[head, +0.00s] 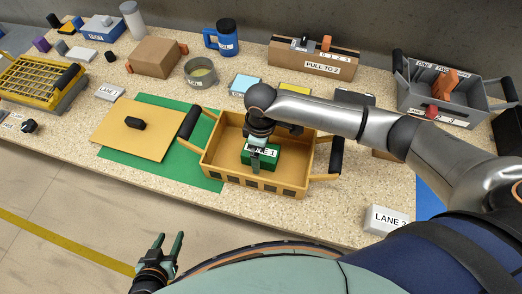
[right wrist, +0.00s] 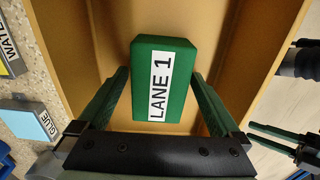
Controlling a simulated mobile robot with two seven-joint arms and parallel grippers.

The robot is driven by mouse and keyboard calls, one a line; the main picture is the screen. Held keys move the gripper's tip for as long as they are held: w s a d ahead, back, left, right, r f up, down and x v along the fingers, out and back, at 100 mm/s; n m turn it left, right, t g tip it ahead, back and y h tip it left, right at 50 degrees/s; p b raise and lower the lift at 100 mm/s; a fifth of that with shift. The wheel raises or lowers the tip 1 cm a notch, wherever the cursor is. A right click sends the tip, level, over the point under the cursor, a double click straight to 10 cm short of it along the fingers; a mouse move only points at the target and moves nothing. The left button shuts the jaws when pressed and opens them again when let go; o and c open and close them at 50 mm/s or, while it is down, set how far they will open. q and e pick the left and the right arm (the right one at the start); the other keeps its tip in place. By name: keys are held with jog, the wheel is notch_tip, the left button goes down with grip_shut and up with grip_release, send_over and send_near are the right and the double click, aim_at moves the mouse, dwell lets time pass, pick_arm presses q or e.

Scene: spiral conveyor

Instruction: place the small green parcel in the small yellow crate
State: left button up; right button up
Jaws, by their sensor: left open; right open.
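The small green parcel (head: 270,162), labelled LANE 1, lies inside the small yellow crate (head: 225,178) with black handles. In the right wrist view the parcel (right wrist: 178,52) sits on the crate floor (right wrist: 105,25) between my fingers. My right gripper (head: 257,158) reaches down into the crate from above. Its jaws (right wrist: 160,85) are open, one finger on each side of the parcel, with a visible gap at the sides. My left gripper (head: 165,240) is open and empty, away from the table's front edge.
A yellow board (head: 135,140) with a black handle lies on a green mat (head: 190,172) left of the crate. A grey crate (head: 455,107) stands at the back right. A white LANE 3 block (head: 385,218) is near the front right. Boxes and a blue mug (head: 224,38) stand behind.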

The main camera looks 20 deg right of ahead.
notch_tip(320, 180, up, 12)
jog(key=p, duration=0.1)
jog(key=shift+r+p, duration=0.15)
jog(key=shift+p, duration=0.15)
